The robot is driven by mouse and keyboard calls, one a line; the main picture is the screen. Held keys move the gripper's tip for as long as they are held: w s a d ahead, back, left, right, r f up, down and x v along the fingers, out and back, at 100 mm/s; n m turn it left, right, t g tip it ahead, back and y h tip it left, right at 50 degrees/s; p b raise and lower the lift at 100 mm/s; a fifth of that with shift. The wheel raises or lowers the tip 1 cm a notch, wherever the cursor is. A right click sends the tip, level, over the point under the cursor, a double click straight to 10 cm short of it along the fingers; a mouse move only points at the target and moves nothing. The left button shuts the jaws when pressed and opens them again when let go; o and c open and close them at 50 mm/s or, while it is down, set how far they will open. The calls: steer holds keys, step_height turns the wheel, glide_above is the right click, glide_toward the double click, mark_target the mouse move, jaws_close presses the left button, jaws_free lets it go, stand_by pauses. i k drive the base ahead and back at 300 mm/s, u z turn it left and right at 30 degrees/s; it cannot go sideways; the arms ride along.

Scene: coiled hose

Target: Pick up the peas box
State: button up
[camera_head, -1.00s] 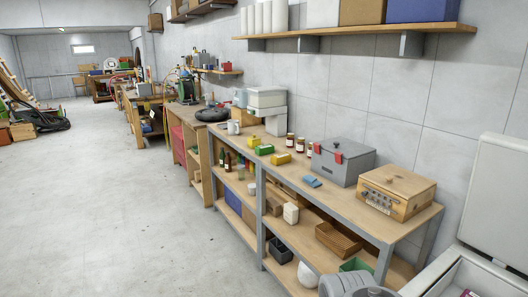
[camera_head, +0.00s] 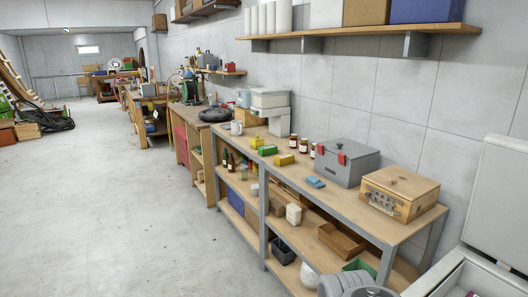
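Several small boxes lie on the workbench top (camera_head: 340,205) in the head view. The green ones stand left of the yellow one. My gripper is not in view. A grey rounded part at the bottom edge appears to be my own arm.
Dark jars (camera_head: 303,145) stand behind the boxes. A grey toolbox (camera_head: 346,163), a wooden box (camera_head: 398,193) and a blue sponge (camera_head: 315,182) are on the right half of the bench. An open white chest (camera_head: 470,277) is at lower right. The floor (camera_head: 110,200) at left is clear.

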mark_target(272, 150)
steer(key=u, duration=0.55)
steer(key=i, duration=1.7)
steer(key=u, duration=0.25)
steer(key=i, duration=2.4)
steer(key=z, duration=0.25)
